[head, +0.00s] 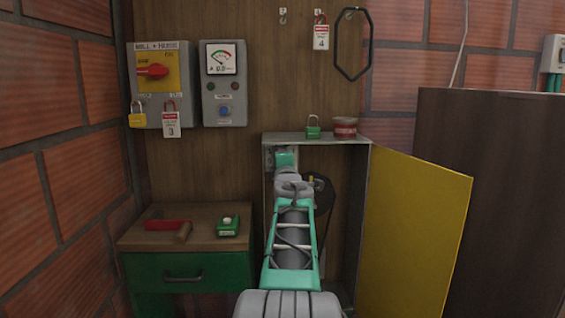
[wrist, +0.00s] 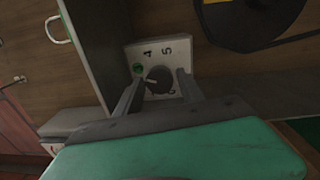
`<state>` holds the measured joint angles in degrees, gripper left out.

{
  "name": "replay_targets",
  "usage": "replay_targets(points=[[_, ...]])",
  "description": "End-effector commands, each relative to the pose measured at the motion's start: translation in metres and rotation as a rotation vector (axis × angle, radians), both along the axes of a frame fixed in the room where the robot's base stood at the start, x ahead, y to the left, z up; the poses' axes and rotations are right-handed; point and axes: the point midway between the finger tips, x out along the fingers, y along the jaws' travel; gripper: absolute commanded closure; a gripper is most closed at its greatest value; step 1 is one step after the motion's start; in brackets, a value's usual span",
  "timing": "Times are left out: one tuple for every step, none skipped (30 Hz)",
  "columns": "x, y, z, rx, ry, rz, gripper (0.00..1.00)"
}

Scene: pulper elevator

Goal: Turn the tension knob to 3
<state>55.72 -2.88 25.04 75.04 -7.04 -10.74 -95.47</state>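The tension knob (wrist: 160,81) is a dark round knob on a pale plate (wrist: 130,53) with the numbers 4, 5 and what looks like 6 around it; the other numbers are hidden. A small light mark shows on the knob's left side, towards a green spot on the plate; I cannot read its exact setting. My gripper (wrist: 159,77) has one finger on each side of the knob, apart, with small gaps seeming to show. In the head view my gripper (head: 284,161) reaches into the open cabinet (head: 356,215) and hides the knob; only the plate's edge (head: 269,155) shows.
The cabinet's yellow door (head: 417,235) stands open to the right. A dark wheel with a belt (wrist: 245,22) is close to the plate. A drawer bench (head: 150,236) stands left.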

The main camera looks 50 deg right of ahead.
Motion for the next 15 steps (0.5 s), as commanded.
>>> replay_targets(points=[[0.0003,0.0003,0.0,0.0,0.0,0.001,0.49],[0.0005,0.0004,0.0,0.0,0.0,0.001,0.47],[0.0005,0.0005,0.0,0.0,0.0,0.001,0.43],[0.0007,0.0006,0.0,0.0,0.0,0.001,0.41],[0.0008,0.0007,0.0,0.001,-0.001,0.002,0.41],[0.0008,0.0007,0.0,0.001,-0.001,0.002,0.41],[0.0008,0.0007,0.0,0.001,-0.001,0.002,0.41],[0.0009,0.0008,0.0,0.001,-0.001,0.002,0.41],[0.0009,0.0008,0.0,0.001,-0.001,0.002,0.41],[0.0009,0.0008,0.0001,0.001,-0.001,0.002,0.41],[0.0007,0.001,0.0001,0.001,-0.001,0.002,0.41],[-0.0001,0.002,0.0002,0.0,-0.001,0.002,0.41],[-0.0013,0.0033,0.0003,0.0,-0.001,0.002,0.41],[-0.0032,0.0052,0.0005,-0.001,-0.001,0.002,0.41],[-0.0069,0.0091,0.0006,-0.001,-0.001,0.001,0.41]])
